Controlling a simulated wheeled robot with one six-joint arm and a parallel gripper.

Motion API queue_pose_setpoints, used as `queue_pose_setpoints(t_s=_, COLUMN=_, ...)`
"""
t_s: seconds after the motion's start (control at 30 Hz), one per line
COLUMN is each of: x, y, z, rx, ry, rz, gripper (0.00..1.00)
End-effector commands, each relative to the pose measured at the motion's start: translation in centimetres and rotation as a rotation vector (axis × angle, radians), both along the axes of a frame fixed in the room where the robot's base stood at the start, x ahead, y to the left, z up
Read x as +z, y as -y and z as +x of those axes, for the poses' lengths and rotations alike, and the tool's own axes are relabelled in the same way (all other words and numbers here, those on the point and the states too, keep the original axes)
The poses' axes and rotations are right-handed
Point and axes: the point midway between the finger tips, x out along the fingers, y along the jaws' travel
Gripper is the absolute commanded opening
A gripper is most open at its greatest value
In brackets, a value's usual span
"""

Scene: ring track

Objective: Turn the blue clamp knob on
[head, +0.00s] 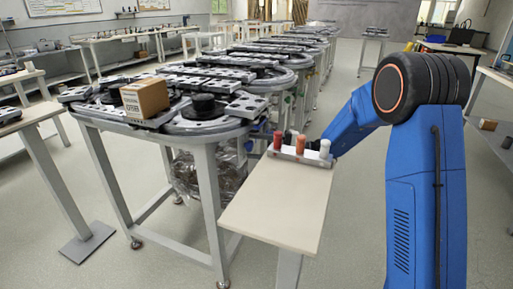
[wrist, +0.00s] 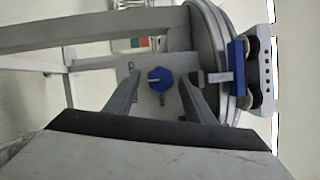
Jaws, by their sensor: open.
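The blue clamp knob (wrist: 161,79) is in the middle of the wrist view, on a pale grey plate (wrist: 181,66) under the track. It has a many-sided outline and a pale mark across its left part. Small dark marks sit on the plate at its upper left and just below it. My gripper (wrist: 160,84) is open, with one finger on each side of the knob in the picture and a gap to both. I cannot tell how far the fingertips are from it in depth. In the head view the knob and my gripper are hidden.
A ring track (head: 185,128) on a grey frame carries a cardboard box (head: 146,97). A side table (head: 275,205) holds a rack (head: 300,156) with red, orange and white pieces beside my arm. In the wrist view a round rim and a blue-and-grey part (wrist: 238,68) lie right of the knob.

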Motion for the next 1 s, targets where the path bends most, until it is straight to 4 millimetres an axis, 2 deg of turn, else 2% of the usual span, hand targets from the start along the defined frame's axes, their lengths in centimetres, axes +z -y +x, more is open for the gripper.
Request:
queue_pose_setpoints(t_s=0.17, x=-0.2, y=1.9, z=0.1, rx=-0.002, ry=0.0, rz=0.001, gripper=0.49)
queue_pose_setpoints(t_s=0.8, x=-1.3, y=14.2, z=0.6, rx=-0.004, ry=0.0, rz=0.0, gripper=0.49)
queue_pose_setpoints(t_s=1.0, x=-1.5, y=16.5, z=0.6, rx=-0.002, ry=0.0, rz=0.0, gripper=0.49)
